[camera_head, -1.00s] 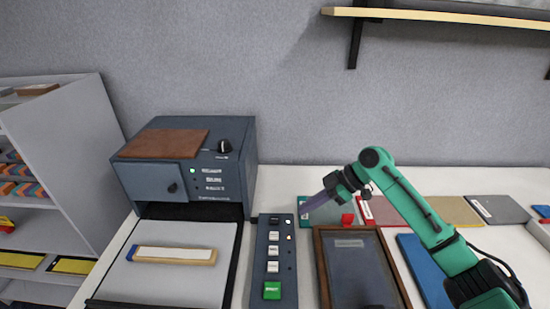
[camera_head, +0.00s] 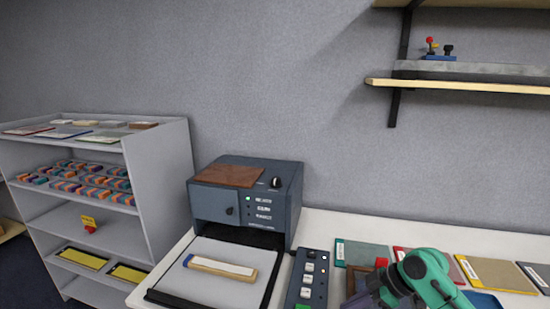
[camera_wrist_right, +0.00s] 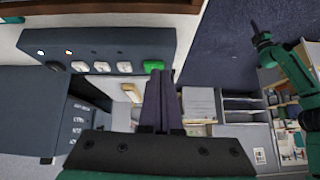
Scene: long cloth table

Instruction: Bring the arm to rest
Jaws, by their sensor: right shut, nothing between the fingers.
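My right arm, green with dark joints, comes in at the lower right of the head view. Its gripper (camera_head: 364,298) is low there, partly cut off by the bottom edge. In the right wrist view the two purple-grey fingers (camera_wrist_right: 163,85) are together with nothing between them. Another green arm, apparently my left, shows at the right of that view. Its dark gripper end (camera_wrist_right: 262,42) is too small to tell its jaws.
A dark machine (camera_head: 246,196) stands on the table, with a wood-and-white bar (camera_head: 220,267) on its tray. A button panel (camera_head: 309,275) is beside it, a green button (camera_wrist_right: 153,66) on it. Several coloured panels lie right. A shelf unit (camera_head: 160,190) stands left; a wall shelf (camera_head: 470,86) hangs above.

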